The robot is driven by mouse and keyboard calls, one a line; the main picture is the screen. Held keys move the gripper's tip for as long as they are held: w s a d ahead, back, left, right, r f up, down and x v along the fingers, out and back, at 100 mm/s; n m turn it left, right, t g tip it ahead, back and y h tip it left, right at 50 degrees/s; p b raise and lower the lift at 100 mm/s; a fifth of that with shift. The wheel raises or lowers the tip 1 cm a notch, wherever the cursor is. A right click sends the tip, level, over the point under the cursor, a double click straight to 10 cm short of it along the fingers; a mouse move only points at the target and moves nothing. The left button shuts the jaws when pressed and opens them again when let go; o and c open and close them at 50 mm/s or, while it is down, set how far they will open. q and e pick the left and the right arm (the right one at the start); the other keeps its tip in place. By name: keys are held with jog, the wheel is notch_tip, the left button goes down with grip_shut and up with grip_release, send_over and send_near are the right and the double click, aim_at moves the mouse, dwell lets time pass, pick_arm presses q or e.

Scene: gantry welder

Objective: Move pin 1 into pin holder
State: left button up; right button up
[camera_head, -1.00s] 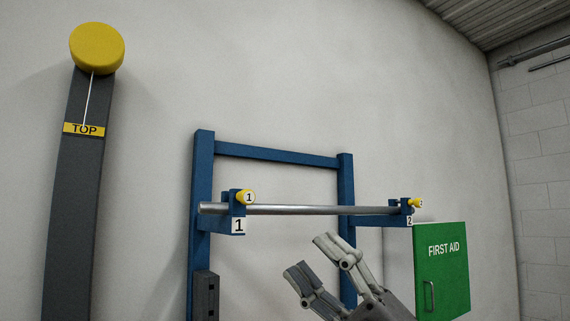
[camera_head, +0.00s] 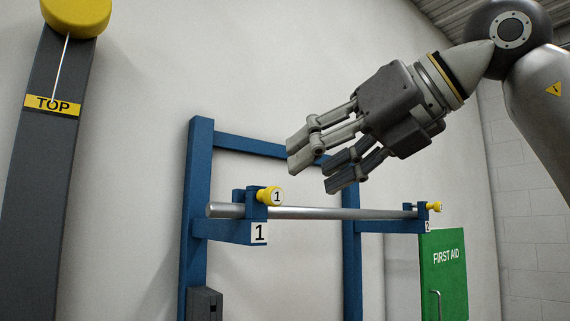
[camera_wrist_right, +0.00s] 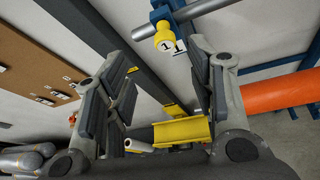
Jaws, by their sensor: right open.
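Pin 1 is a yellow knob (camera_head: 270,196) marked 1, seated in the blue bracket labelled 1 (camera_head: 230,230) at the left end of a steel bar (camera_head: 330,213). It also shows in the right wrist view (camera_wrist_right: 164,34), beyond and between the fingers. My right gripper (camera_head: 316,166) is open and empty, above and to the right of pin 1, apart from it. It fills the sides of the right wrist view (camera_wrist_right: 160,90). My left gripper is not in view. I cannot make out the pin holder for certain.
A second yellow pin (camera_head: 434,207) sits at bracket 2 on the right. A blue frame (camera_head: 199,160) carries both brackets. A dark post (camera_head: 45,170) marked TOP stands left, a green first aid cabinet (camera_head: 443,275) right. An orange cylinder (camera_wrist_right: 280,92) shows in the wrist view.

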aim_at(279, 190)
jog(key=p+x, duration=0.1)
jog(key=x, duration=0.1)
jog(key=p+x, duration=0.1)
jog(key=x, duration=0.2)
jog(key=shift+w, duration=0.4)
jog(key=p+x, duration=0.1)
jog(key=x, duration=0.2)
jog(key=shift+w+a, duration=0.1)
jog(key=shift+a+f, duration=0.1)
jog(key=shift+w, duration=0.1)
jog(key=shift+w+f, duration=0.1)
jog(key=c, duration=1.1)
jog(key=o, duration=0.3)
grip_shut()
jog(key=shift+s+d, duration=0.4)
jog(key=shift+s, duration=0.1)
jog(key=shift+s+d+b, duration=0.85)
jog(key=shift+s, duration=0.3)
pick_arm(q)
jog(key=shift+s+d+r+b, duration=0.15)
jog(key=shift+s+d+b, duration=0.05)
jog(key=shift+b, duration=0.4)
pick_arm(e)
jog(key=shift+s+d, duration=0.45)
jog(key=shift+s, duration=0.25)
jog(key=shift+s+d, duration=0.45)
jog(key=shift+s, duration=0.2)
